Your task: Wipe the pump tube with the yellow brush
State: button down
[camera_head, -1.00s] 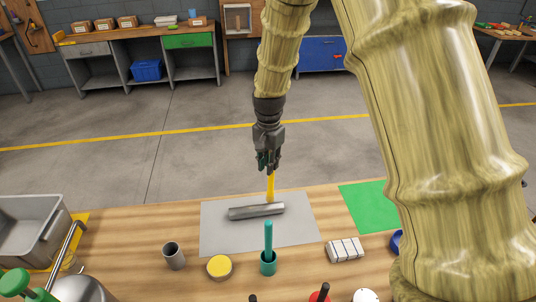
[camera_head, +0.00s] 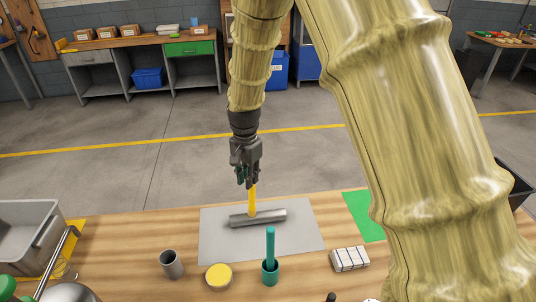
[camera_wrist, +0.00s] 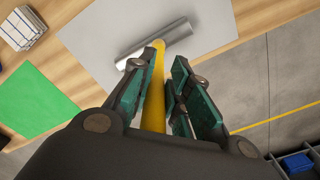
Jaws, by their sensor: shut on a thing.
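My gripper (camera_head: 247,185) is shut on the yellow brush (camera_head: 252,202), which points down from the fingers. The brush also shows between the green finger pads in the wrist view (camera_wrist: 154,95). The pump tube (camera_head: 268,217), a grey metal cylinder, lies on its side on the grey mat (camera_head: 222,248). It also shows in the wrist view (camera_wrist: 176,33). The brush's lower end is at the tube, left of its middle in the head view. I cannot tell whether they touch.
A teal brush in a teal holder (camera_head: 270,270), a yellow-topped tin (camera_head: 219,275), a grey cup (camera_head: 171,264) and a striped white block (camera_head: 350,259) stand in front of the mat. A green mat (camera_head: 362,215) lies to the right. A grey bin (camera_head: 25,235) is at left.

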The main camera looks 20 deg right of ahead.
jog(key=shift+s+d+p, duration=0.6)
jog(key=shift+d, duration=2.8)
notch_tip(320, 180, up, 8)
jog(key=p, duration=0.5)
jog(key=shift+p, duration=0.35)
